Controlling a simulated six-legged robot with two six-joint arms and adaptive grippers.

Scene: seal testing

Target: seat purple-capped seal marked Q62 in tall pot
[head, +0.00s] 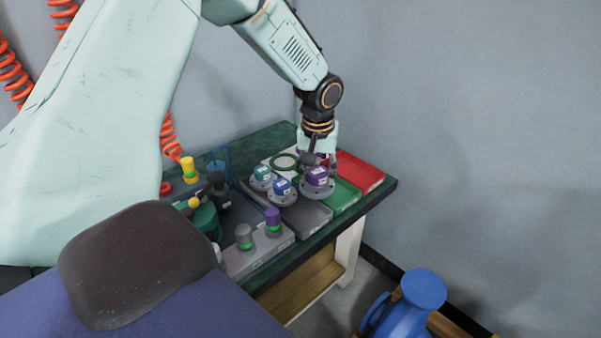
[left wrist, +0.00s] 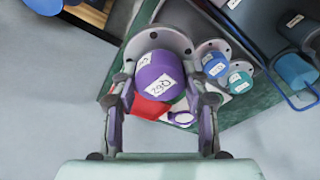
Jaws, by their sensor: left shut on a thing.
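The purple-capped seal (head: 318,178) has a grey flange and is between the fingers of my left gripper (head: 319,163). In the left wrist view its purple cap (left wrist: 158,76) bears a white label that reads Q62, and my left gripper (left wrist: 165,88) is shut on it from both sides. In the head view the seal is over the grey and green trays; I cannot tell how far above them. A dark upright vessel (head: 218,192) and a green one (head: 206,220) stand on the left of the bench; I cannot tell which is the tall pot. My right gripper is not in view.
A blue-capped seal (head: 281,187) and a teal-capped seal (head: 262,175) stand close left of the held seal. Green (head: 343,194) and red (head: 362,172) trays lie to the right. A grey block (head: 252,258) holds several small cylinders in front.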

